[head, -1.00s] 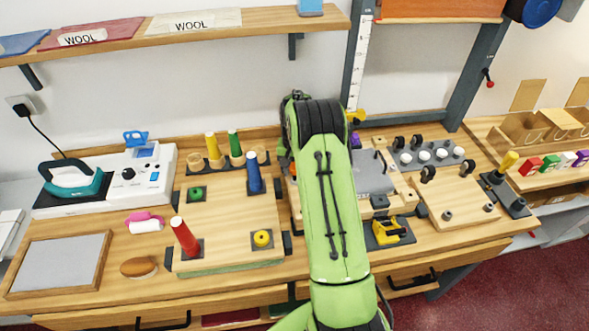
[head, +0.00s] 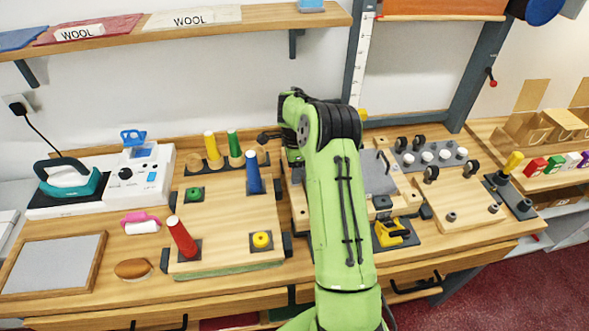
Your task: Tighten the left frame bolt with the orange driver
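Two dark bolts stand on the light wooden board (head: 470,188) at the right of the counter: the left bolt (head: 450,217) and the right bolt (head: 494,208). I cannot tell for sure that these are the frame bolts. My green arm reaches over the middle of the counter. My gripper is hidden behind it.
A pegboard (head: 225,220) with coloured pegs lies left of my arm. A yellow clamp-like piece (head: 391,232) sits right of it. Black wheels and white knobs stand on a grey plate (head: 437,142). An iron (head: 68,182) and a tray (head: 98,270) are at the left.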

